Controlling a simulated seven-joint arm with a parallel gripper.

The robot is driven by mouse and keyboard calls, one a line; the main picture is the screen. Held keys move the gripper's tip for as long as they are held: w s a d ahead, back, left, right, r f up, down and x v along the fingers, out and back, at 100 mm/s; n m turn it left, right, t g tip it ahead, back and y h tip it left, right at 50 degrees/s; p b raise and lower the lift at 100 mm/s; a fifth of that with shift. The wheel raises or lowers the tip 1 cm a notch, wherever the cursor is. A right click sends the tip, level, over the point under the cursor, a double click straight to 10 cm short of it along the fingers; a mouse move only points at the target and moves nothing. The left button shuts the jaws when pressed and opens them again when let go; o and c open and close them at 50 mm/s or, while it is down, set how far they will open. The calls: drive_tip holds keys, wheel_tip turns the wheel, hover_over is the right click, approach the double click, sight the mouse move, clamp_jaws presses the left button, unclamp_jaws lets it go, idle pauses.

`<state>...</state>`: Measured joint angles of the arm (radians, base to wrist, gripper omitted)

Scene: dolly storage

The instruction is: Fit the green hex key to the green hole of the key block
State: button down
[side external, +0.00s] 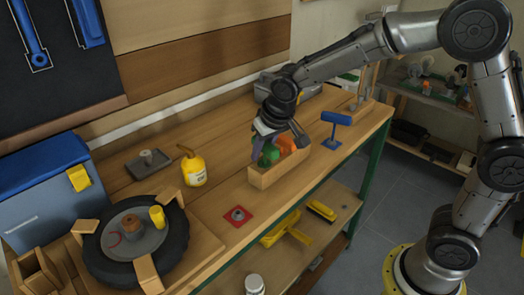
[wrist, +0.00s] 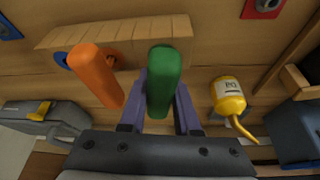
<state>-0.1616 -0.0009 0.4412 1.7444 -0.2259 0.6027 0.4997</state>
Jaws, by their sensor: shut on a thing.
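The green hex key (wrist: 162,85) has a thick green handle. My gripper (side external: 264,143) is shut on it with purple fingers, one on each side of the handle. The key's green part also shows in the side external view (side external: 268,155), right at the wooden key block (side external: 281,174). In the wrist view the block (wrist: 195,28) lies behind the green handle. The key's lower end and the green hole are hidden, so I cannot tell whether the key is in the hole. An orange key (wrist: 97,75) stands beside the green one, by a blue-rimmed hole (wrist: 61,59).
A blue T-shaped stand (side external: 336,125) is right of the block. A yellow oil bottle (side external: 194,168), a red plate (side external: 238,215), a wheel (side external: 133,240) and a blue toolbox (side external: 50,195) are to the left. Bench top is clear between bottle and block.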

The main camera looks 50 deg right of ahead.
idle(0.6)
drive_tip(key=shift+f, duration=0.35)
drive_tip(key=c, duration=0.6)
unclamp_jaws()
drive_tip(key=shift+f, duration=0.1)
drive_tip(key=shift+o, duration=0.3)
drive_tip(key=shift+s+d, duration=0.1)
drive_tip(key=v, duration=1.4)
